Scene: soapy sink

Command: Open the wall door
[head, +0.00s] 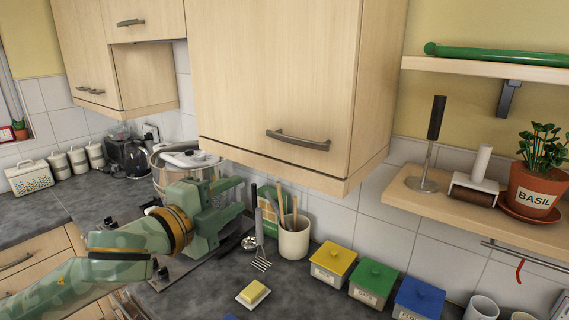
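The wall door (270,75) is the large pale wood front of the wall cabinet in the middle of the head view. It is closed, flush with the cabinet side. Its dark metal bar handle (297,140) runs across near the lower edge. My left gripper (240,196) is green and is below and left of the handle, apart from the door. Its two fingers point right and stand apart with nothing visible between them. My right gripper is not in view.
A shelf (430,208) with a basil pot (535,188) is at the right.

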